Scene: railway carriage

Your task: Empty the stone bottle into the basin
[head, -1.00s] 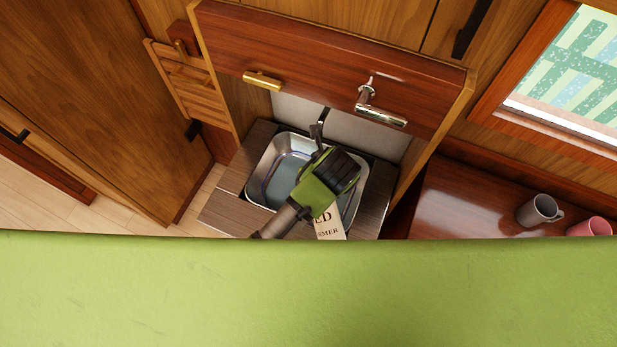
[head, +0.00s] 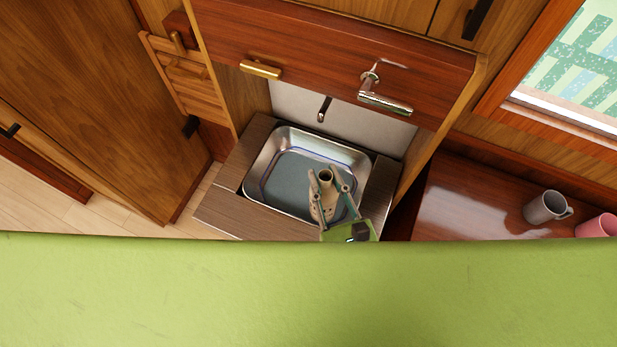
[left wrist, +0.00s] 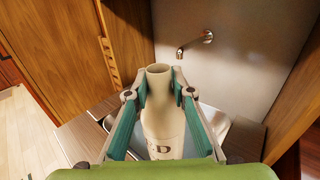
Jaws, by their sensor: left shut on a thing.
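The cream stone bottle (head: 325,192) is in my left gripper (head: 333,188), over the front right part of the basin. Its dark open mouth faces up towards the head camera; the exact tilt is hard to tell. In the left wrist view the bottle (left wrist: 161,110) stands between the two teal-padded fingers, neck up, with dark lettering partly hidden low on its body. The metal basin (head: 262,165) is set in a wooden counter and has a blue-grey bottom with a dark blue outline. No stream leaves the bottle. My right gripper is not in view.
A spout (head: 324,109) comes from the wall behind the basin. A raised wooden flap (head: 330,55) with a metal handle (head: 384,103) overhangs it. A grey mug (head: 546,207) and a pink mug (head: 598,226) stand on the table at right. A green surface fills the foreground.

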